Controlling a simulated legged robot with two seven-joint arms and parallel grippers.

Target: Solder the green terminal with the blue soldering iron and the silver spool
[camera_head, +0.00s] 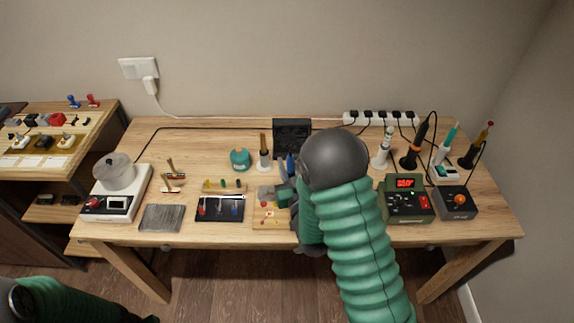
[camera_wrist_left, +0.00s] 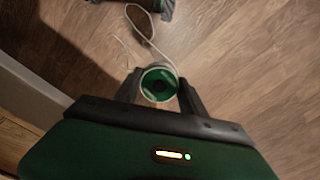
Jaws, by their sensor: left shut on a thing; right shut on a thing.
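My right gripper (camera_head: 281,193) is shut around a tool over the right part of a small wooden board (camera_head: 259,221). A blue handle (camera_head: 291,165), probably the blue soldering iron, sticks up beside it. The tool's tip is hidden. Red and yellow spots show on the board; I cannot pick out the green terminal, as my gripper and arm cover part of the board. In the left wrist view, my left gripper (camera_wrist_left: 160,88) is shut on a round spool (camera_wrist_left: 158,72), pale-rimmed with green inside. A thin pale wire trails from it. The spool is above the wooden floor, away from the bench.
Soldering irons in stands line the back right. A green station (camera_head: 406,207) with a red display and a grey box (camera_head: 457,203) stand at right. A dark tray (camera_head: 220,214), a grey pad (camera_head: 162,218) and a white device (camera_head: 118,205) lie left of the board.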

